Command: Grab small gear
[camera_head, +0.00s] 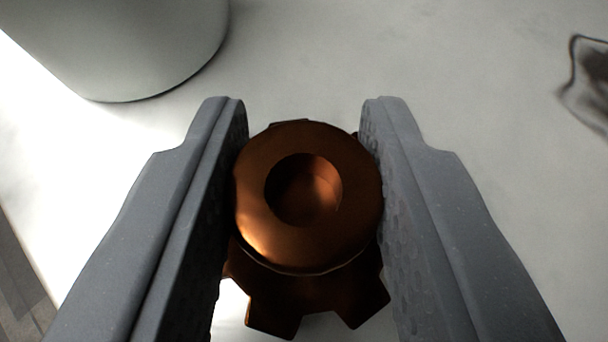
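The small gear (345,240) is a copper-brown metal part in the middle of the view. It has a round raised hub with a recess in its centre and teeth around its lower part. My gripper (304,105) has its two grey fingers on the left and right of the hub. The hub fills the gap, and both inner finger faces appear to press on its sides. The fingers hide the gear's left and right teeth. I cannot tell whether the gear rests on the surface or is raised.
A large pale grey cylinder (130,45) stands at the upper left, apart from the gripper. A dark curved mark (585,85) shows at the right edge.

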